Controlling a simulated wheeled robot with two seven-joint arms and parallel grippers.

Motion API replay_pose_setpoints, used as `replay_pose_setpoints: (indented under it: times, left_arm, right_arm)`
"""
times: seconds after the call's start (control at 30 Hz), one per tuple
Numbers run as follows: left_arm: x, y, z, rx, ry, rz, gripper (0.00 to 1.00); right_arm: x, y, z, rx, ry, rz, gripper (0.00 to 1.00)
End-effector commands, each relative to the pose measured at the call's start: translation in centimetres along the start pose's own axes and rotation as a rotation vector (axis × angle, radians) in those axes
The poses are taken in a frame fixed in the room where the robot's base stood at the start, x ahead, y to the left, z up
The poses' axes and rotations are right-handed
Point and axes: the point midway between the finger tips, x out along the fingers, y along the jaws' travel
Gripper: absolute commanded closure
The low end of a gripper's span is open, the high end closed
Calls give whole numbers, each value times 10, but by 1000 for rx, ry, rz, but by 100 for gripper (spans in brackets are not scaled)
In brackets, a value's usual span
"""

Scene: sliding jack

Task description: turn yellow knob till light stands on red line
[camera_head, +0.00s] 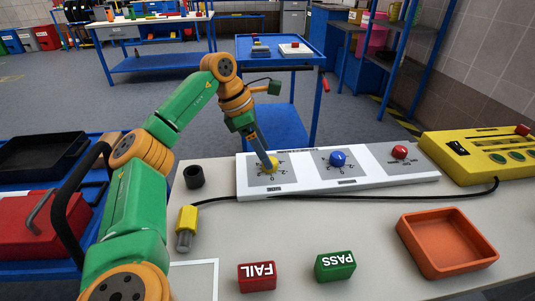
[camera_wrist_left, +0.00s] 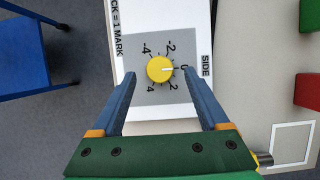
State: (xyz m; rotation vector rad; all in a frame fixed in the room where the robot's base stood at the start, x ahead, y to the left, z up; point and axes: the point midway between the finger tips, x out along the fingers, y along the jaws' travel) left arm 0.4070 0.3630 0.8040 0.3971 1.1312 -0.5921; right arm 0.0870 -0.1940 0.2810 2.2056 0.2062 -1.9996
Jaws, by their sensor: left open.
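The yellow knob (camera_head: 270,163) sits at the left end of a white panel (camera_head: 368,185). In the left wrist view the yellow knob (camera_wrist_left: 159,69) stands on a grey numbered dial, and its white pointer mark faces right, at the 0. My left gripper (camera_head: 267,160) reaches down at the knob. In the wrist view my left gripper (camera_wrist_left: 159,75) is open, its blue fingers on either side of the knob, with gaps showing. I cannot make out a light or a red line. My right gripper is not in view.
A blue knob (camera_head: 338,158) and a red knob (camera_head: 400,152) share the panel. A yellow box (camera_head: 480,155) is cabled to a yellow plug (camera_head: 187,221). FAIL (camera_head: 257,277) and PASS (camera_head: 335,266) blocks, an orange tray (camera_head: 404,234) and a black cup (camera_head: 194,177) stand on the table.

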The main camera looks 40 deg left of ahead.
Motion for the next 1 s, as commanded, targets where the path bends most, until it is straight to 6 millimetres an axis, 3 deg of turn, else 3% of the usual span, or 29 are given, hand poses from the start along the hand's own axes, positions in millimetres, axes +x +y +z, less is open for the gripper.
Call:
replay_pose_setpoints:
  times: [0.13,0.4,0.47,0.7,1.0]
  left_arm:
    - [22,0,0,1,0,-1,22]
    - [24,0,0,0,-1,0,22]
    - [24,0,0,0,-1,0,36]
    - [24,0,0,0,-1,0,100]
    - [24,0,1,-30,-1,14,100]
  right_arm:
    - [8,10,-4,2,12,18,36]
    - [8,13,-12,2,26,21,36]
    - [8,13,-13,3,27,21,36]
    - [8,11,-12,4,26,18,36]
    - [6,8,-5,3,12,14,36]
